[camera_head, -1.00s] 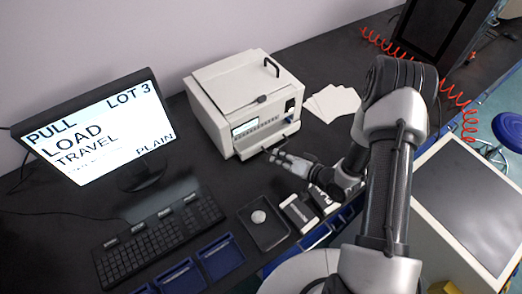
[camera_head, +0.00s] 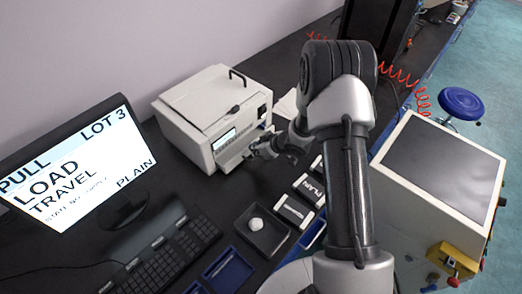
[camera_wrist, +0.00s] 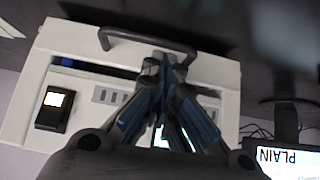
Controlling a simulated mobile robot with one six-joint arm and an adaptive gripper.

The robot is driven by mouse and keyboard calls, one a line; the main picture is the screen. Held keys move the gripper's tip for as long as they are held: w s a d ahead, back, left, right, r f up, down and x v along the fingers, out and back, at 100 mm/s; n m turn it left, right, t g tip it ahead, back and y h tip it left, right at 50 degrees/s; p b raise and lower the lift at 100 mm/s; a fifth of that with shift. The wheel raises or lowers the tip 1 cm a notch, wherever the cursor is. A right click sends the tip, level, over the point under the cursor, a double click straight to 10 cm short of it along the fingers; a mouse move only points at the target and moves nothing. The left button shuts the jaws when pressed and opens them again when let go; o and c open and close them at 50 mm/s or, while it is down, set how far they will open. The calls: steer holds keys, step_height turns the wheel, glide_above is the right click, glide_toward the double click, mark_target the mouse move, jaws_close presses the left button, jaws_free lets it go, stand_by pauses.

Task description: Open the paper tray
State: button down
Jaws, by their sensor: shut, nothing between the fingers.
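The white printer-like machine (camera_head: 207,115) stands on the dark bench against the wall. In the wrist view, its pale front (camera_wrist: 85,85) fills much of the picture, with a dark bar handle (camera_wrist: 125,37) along the upper edge, apparently the paper tray's handle. The tray looks shut, but my gripper hides part of it. My gripper (camera_head: 258,150) is at the lower front of the machine; in the wrist view its fingers (camera_wrist: 165,68) are together, tips overlapping the handle's right part. I cannot tell whether they touch it. Nothing is held.
A monitor (camera_head: 75,170) and keyboard (camera_head: 180,255) stand to the left. A dark tray with a pale round lump (camera_head: 254,224) and labelled boxes (camera_head: 294,210) lie in front. White sheets (camera_head: 287,103) lie beside the machine. A cabinet (camera_head: 440,170) and blue stool (camera_head: 460,103) are at right.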

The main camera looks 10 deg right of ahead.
steer(key=shift+w+a+f, duration=0.3)
steer(key=shift+w+f, duration=0.1)
steer(key=shift+f, duration=0.1)
steer(key=s+d, duration=0.1)
steer(key=s, duration=0.1)
steer(key=s+d, duration=0.2)
steer(key=s, duration=0.1)
steer(key=s+d, duration=0.2)
steer(key=s, duration=0.1)
steer(key=shift+d+p, duration=0.15)
steer(key=shift+p, duration=0.2)
steer(key=shift+r, duration=0.1)
